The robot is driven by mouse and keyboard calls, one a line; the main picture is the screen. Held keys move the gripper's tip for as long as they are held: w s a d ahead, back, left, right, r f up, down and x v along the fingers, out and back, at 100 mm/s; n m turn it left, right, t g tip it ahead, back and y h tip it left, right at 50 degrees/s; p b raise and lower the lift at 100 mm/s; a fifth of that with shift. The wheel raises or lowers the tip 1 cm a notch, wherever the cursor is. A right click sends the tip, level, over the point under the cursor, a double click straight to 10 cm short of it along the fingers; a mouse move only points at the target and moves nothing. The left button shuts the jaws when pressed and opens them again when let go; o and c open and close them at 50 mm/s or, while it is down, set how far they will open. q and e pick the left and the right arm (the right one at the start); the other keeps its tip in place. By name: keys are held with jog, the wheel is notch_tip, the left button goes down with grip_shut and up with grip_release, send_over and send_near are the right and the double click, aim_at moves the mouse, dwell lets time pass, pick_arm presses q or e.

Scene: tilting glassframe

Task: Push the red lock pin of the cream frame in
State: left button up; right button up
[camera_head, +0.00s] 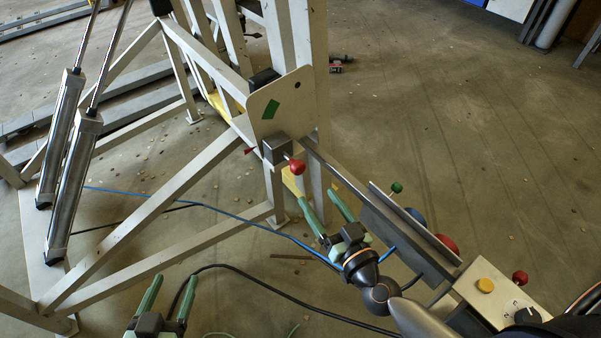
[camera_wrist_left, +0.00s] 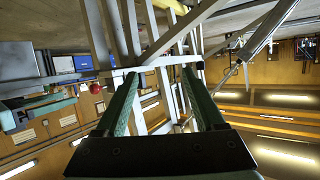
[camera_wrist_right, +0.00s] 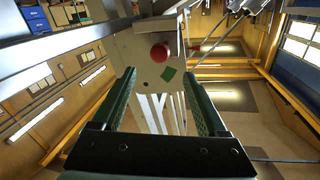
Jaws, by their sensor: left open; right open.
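The cream frame (camera_head: 225,75) stands upright at the upper left of the head view. Its cream plate carries a green mark and a grey block. The lock pin's red ball knob (camera_head: 297,167) sticks out of that block on a short rod; how deep the pin sits cannot be told. In the right wrist view the knob (camera_wrist_right: 160,52) is above and between the fingers, against the plate. My right gripper (camera_head: 316,196) is open and empty, just below the knob and apart from it. My left gripper (camera_head: 176,278) is open and empty, lower left, away from the pin.
A grey rail runs from the plate down to a control box (camera_head: 500,290) with a yellow button (camera_head: 485,285). A green knob (camera_head: 397,187) stands by the rail. Blue and black cables lie on the floor. Two cylinders (camera_head: 75,180) stand at left. The right-hand floor is largely clear.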

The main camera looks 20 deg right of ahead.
aim_at(301, 172)
jog(key=w, duration=0.3)
jog(key=w+a, duration=0.1)
jog(key=w, duration=0.5)
jog(key=shift+a, duration=0.2)
pick_arm(q)
jog(key=shift+w+r+t, duration=0.4)
jog(key=shift+r, duration=0.35)
pick_arm(e)
jog(key=shift+w, duration=0.5)
jog(key=shift+c, duration=0.4)
grip_shut()
pick_arm(q)
jog(key=shift+r, duration=0.1)
